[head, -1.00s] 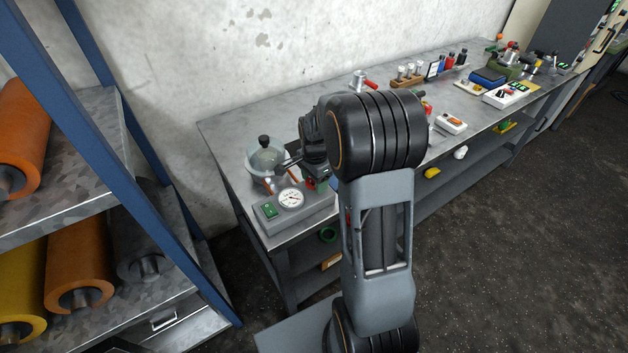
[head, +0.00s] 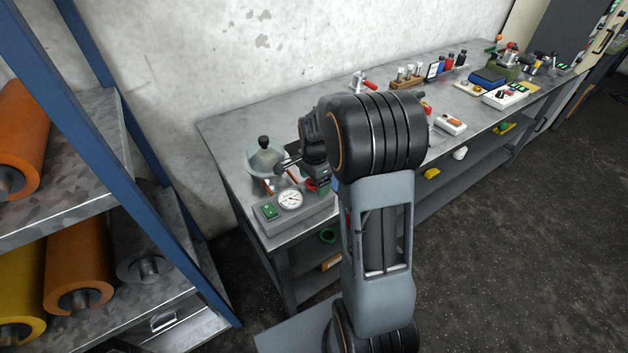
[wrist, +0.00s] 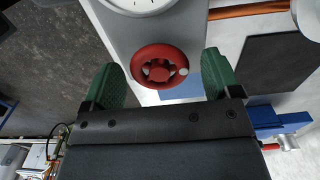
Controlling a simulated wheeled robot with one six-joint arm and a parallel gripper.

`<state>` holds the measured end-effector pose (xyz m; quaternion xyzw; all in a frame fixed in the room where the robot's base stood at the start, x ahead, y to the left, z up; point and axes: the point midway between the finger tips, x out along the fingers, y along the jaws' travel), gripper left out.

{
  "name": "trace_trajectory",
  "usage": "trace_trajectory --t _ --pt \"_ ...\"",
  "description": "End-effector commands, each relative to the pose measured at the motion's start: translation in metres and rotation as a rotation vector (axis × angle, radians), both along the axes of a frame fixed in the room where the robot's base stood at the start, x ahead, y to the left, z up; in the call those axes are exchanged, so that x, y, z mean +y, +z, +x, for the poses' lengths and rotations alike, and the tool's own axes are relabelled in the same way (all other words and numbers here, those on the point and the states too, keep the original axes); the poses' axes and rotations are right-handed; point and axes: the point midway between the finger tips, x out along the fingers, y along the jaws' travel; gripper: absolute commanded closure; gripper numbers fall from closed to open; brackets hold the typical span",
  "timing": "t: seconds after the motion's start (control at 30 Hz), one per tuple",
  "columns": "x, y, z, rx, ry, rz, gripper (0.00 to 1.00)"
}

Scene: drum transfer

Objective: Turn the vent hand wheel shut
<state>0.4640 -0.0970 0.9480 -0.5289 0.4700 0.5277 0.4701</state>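The red vent hand wheel (wrist: 159,66) shows in the wrist view on the end of the grey gauge box, with a pale dot on its right rim. My gripper (wrist: 159,80) is open, its two green fingers spread to either side of the wheel; I cannot tell how near in depth. In the head view a small part of the red wheel (head: 311,185) shows beside my gripper, which is mostly hidden by the arm.
A grey pot with a black knob (head: 265,158) stands behind the gauge box, and copper pipe (wrist: 245,11) runs nearby. The workbench (head: 225,135) holds several other devices to the right. A blue rack (head: 150,150) with rolls stands at the left.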

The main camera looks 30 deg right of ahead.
Motion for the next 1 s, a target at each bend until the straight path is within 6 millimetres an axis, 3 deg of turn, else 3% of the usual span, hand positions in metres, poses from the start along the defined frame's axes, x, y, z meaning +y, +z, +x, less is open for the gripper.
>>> trace_trajectory --t 0.37,0.8,1.0 --pt "0.000 0.010 0.000 -0.001 0.000 0.000 0.16" --pt "0.000 0.095 0.000 -0.004 0.000 -0.001 0.16" --pt "0.000 0.123 0.000 -0.002 0.000 0.000 0.16"
